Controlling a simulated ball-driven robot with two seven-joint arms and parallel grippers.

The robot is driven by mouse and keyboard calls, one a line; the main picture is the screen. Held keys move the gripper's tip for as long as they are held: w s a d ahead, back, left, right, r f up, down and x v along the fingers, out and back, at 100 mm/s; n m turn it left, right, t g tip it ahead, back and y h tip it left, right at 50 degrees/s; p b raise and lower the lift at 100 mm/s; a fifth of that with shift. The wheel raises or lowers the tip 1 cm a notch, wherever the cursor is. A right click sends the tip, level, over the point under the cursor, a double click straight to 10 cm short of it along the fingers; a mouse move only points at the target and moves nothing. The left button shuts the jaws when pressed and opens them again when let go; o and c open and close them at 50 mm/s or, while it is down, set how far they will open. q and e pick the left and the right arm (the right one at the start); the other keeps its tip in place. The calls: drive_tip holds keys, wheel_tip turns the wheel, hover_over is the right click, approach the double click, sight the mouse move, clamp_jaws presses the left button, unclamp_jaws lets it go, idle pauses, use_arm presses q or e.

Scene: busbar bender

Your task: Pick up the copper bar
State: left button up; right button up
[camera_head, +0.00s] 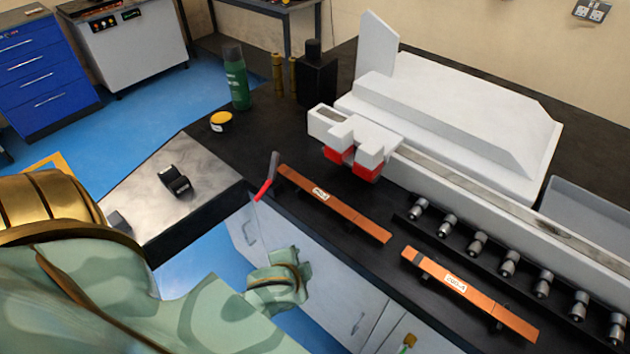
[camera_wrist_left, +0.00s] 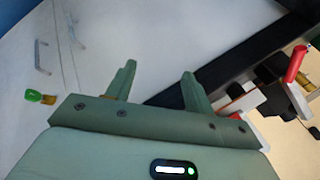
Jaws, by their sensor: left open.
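Two flat copper bars with white labels lie on the black bench. One copper bar (camera_head: 352,214) is in the middle of the head view, and the other copper bar (camera_head: 492,304) is nearer the lower right. My left arm comes in from the left, low in front of the bench. My left gripper (camera_wrist_left: 157,84) shows in the left wrist view with its two fingers apart and nothing between them. It faces the white cabinet front and the dark bench edge. My right gripper is not in view.
A white bending machine (camera_head: 450,125) with red jaws stands behind the bars. A rack (camera_head: 510,262) holds several grey cylinders. A red-handled tool (camera_head: 265,184) lies by the left bar's end. A green can (camera_head: 236,80) and yellow tin (camera_head: 221,121) stand farther left.

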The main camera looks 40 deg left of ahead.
use_arm(q)
drive_tip(key=w+d+r+m+t+h, duration=0.35)
drive_tip(key=w+d+r, duration=0.2)
drive_tip(key=r, duration=0.35)
drive_tip(key=w+d+r+m+t+h, duration=0.2)
drive_tip(key=w+d+r+m+t, duration=0.3)
drive_tip(key=r, duration=0.4)
drive_tip(key=w+d+r+m+t+h, duration=0.2)
drive_tip(key=w+d+r+m+h, duration=0.15)
drive_tip(key=w+d+r, duration=0.4)
drive_tip(key=s+d+r+m+g+h, duration=0.5)
drive_tip(key=d+r+m+g+h, duration=0.45)
drive_tip(key=m, duration=0.75)
drive_tip(key=m+g+y, duration=0.8)
drive_tip(key=m+y, duration=0.8)
drive_tip(key=m, duration=0.2)
hover_over(323, 195)
drive_tip(key=f, duration=2.1)
drive_tip(key=shift+s+d+p, duration=0.2)
drive_tip(key=shift+d+p, duration=0.15)
drive_tip(key=f, duration=0.5)
drive_tip(key=shift+w+a+f, duration=0.15)
drive_tip(key=shift+a+f, duration=0.15)
drive_tip(key=shift+f, duration=0.1)
clamp_jaws()
